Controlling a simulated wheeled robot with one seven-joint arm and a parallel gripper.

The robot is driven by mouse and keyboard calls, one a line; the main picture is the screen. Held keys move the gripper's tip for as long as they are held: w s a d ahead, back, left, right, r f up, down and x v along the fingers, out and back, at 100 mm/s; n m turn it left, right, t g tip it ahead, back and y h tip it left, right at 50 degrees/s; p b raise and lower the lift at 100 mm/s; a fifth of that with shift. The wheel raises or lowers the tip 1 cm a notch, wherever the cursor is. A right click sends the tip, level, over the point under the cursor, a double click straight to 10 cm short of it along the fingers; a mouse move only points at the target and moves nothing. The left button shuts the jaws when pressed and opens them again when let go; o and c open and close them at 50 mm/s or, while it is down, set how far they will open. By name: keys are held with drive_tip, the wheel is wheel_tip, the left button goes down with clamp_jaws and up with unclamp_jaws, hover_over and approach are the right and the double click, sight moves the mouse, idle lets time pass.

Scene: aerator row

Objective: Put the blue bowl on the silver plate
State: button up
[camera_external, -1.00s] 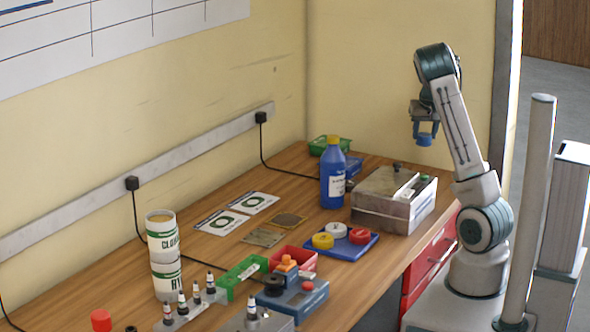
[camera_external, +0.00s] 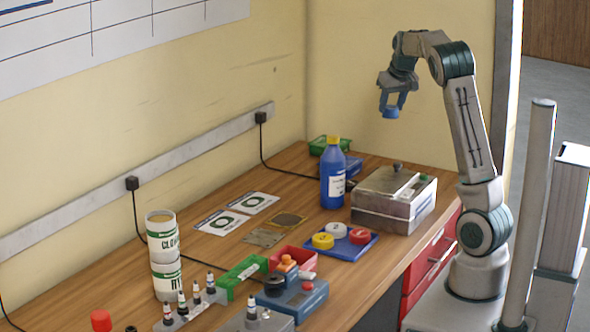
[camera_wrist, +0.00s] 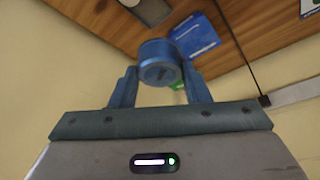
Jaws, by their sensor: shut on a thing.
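My gripper (camera_external: 391,104) is high above the workbench and shut on a small round blue piece, the blue bowl (camera_external: 390,113). In the wrist view the blue bowl (camera_wrist: 158,62) sits between the two blue fingers at their tips, with a slot-like mark on its visible face. The silver plate (camera_external: 262,238) is a thin grey square lying flat on the bench, well below and left of my gripper. A brass-coloured square plate (camera_external: 289,219) lies just behind it.
A blue tray (camera_external: 364,246) holds yellow, white and red round pieces. A blue bottle (camera_external: 333,178) and a metal box (camera_external: 388,200) stand behind it. A red bin (camera_external: 294,258) is in front of the silver plate. Printed cards (camera_external: 222,223) lie to its left.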

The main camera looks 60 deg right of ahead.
drive_tip(key=w+a+n+t+y+b, duration=0.1)
drive_tip(key=w+a+n, duration=0.25)
drive_tip(key=a, duration=0.45)
drive_tip(key=w+a+n+y, duration=0.15)
drive_tip(key=w+a, duration=0.25)
drive_tip(key=a, duration=0.4)
drive_tip(key=n+y, duration=0.2)
drive_tip(key=n, duration=0.5)
hover_over(258, 237)
drive_tip(key=s+d, duration=0.1)
drive_tip(key=s, duration=0.1)
drive_tip(key=shift+g, duration=0.3)
wheel_tip(258, 237, down, 16)
drive_tip(key=shift+w+f, duration=0.15)
drive_tip(key=shift+f, duration=0.1)
drive_tip(key=shift+f+p, duration=0.3)
drive_tip(key=shift+f, duration=1.75)
drive_tip(key=shift+f, duration=0.25)
drive_tip(key=o, duration=1)
drive_tip(key=shift+r, duration=0.1)
drive_tip(key=shift+c, duration=0.2)
